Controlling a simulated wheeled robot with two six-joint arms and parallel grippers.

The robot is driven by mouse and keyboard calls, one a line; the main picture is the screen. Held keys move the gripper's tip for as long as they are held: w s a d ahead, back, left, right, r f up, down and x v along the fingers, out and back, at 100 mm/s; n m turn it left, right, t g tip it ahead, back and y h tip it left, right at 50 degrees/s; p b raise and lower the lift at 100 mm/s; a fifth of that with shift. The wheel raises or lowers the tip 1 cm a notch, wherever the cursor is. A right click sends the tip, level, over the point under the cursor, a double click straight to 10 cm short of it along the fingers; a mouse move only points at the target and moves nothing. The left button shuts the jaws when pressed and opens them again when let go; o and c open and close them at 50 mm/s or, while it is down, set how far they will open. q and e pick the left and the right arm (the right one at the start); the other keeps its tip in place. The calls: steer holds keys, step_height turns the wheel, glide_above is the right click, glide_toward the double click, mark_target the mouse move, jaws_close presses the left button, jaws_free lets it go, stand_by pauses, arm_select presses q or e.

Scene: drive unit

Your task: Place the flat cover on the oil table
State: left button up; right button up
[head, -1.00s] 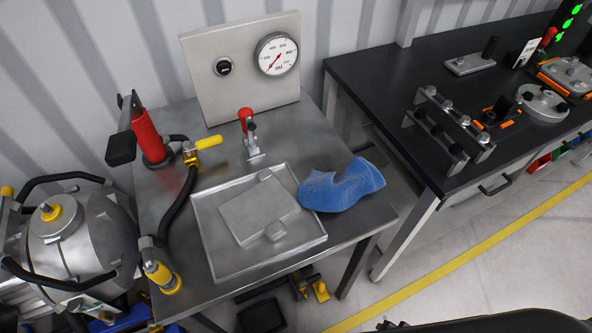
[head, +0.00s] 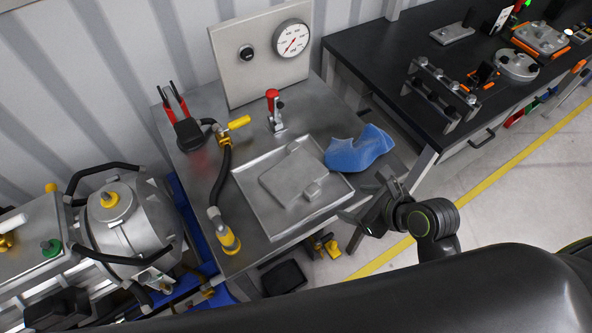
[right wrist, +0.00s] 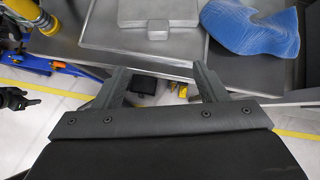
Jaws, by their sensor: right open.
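The oil table (head: 205,170) is a grey metal table with a shallow square tray (head: 262,222) on it. A flat grey plate with small tabs, which looks like the flat cover (head: 292,182), lies in the tray. The plate also shows at the top of the right wrist view (right wrist: 148,11), with the near tray rim below it. My right gripper (head: 364,197) is open and empty, just off the tray's front right corner and apart from the plate. Its two fingers (right wrist: 162,75) point toward the tray in the right wrist view.
A blue cloth (head: 358,150) lies right of the tray. A red-handled clamp (head: 273,112), a hose with yellow fittings (head: 223,180) and a gauge panel (head: 255,60) stand around it. A black bench (head: 400,60) is at right, a metal vessel (head: 125,225) at left.

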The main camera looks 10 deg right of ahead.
steer(key=r, duration=0.2)
steer(key=p, duration=0.1)
glide_toward(313, 189)
steer(key=shift+w+a+f+m, duration=0.4)
steer(key=shift+w+a+f, duration=0.15)
steer(key=shift+f, duration=0.2)
steer(key=shift+w+a+f, duration=0.25)
steer(key=shift+w+f, duration=0.15)
steer(key=shift+f, duration=0.15)
steer(key=shift+w+a+f+p, duration=0.15)
steer(key=shift+w+f+p, duration=0.2)
steer(key=shift+p, duration=0.15)
steer(key=x, duration=0.3)
steer(key=shift+d+p, duration=0.25)
steer(key=shift+p, duration=0.1)
arm_select(q)
steer(key=shift+s+a+r, duration=0.15)
steer(key=shift+a+r, duration=0.1)
steer(key=shift+r, duration=0.5)
steer(key=shift+s+a+r, duration=0.15)
steer(key=shift+a+r, duration=0.05)
steer(key=shift+r, duration=0.5)
arm_select(e)
steer(key=shift+w+a+f, duration=0.25)
steer(key=shift+w+f, duration=0.15)
steer(key=shift+f, duration=0.05)
